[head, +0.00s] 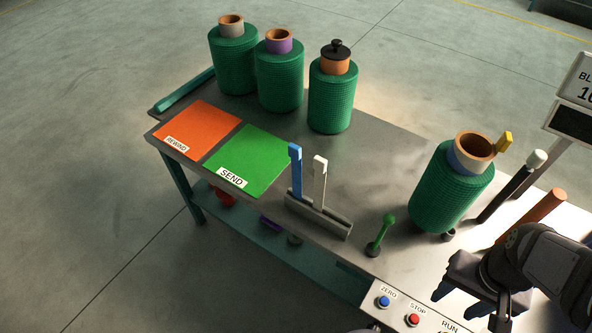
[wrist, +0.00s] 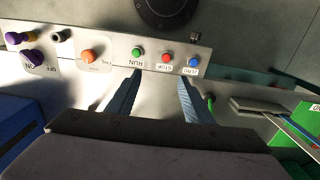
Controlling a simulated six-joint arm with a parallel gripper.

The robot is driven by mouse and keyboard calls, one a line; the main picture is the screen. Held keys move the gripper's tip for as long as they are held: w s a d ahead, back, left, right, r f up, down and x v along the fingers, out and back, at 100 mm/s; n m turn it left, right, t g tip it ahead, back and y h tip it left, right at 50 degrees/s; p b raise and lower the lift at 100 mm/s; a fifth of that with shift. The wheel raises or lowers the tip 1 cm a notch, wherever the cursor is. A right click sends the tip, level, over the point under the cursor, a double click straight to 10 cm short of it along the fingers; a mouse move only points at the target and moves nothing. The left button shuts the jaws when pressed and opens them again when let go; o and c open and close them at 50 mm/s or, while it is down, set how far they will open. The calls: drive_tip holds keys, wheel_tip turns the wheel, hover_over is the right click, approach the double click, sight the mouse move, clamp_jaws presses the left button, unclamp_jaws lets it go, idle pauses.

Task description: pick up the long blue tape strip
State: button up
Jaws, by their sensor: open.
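The long blue tape strip (head: 295,172) stands upright in a grey slotted holder (head: 318,218) near the bench's front edge. A white strip (head: 319,180) stands beside it to the right. My gripper (head: 455,306) is open and empty at the lower right, over the button panel and well apart from the strip. In the wrist view my gripper (wrist: 160,77) shows its two fingers apart with nothing between.
Several netting rolls stand at the back. Orange (head: 198,130) and green (head: 247,160) mats lie left of the holder.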

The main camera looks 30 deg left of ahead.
drive_tip(key=w+a+r+p, duration=0.2)
drive_tip(key=w+a+r, duration=0.3)
drive_tip(key=w+a, duration=0.5)
wheel_tip(320, 180, up, 3)
drive_tip(key=t+p, duration=0.2)
drive_tip(key=p, duration=0.1)
hover_over(297, 163)
drive_tip(key=shift+a, duration=0.3)
drive_tip(key=shift+w+f+p, duration=0.15)
drive_tip(key=shift+f+p, duration=0.35)
drive_tip(key=shift+f, duration=0.75)
drive_tip(key=shift+d+f+p, duration=0.1)
drive_tip(key=shift+f+p, duration=0.35)
drive_tip(key=shift+f, duration=0.05)
drive_tip(key=shift+f+p, duration=0.95)
drive_tip(key=shift+f, duration=1.2)
drive_tip(key=c, duration=1.1)
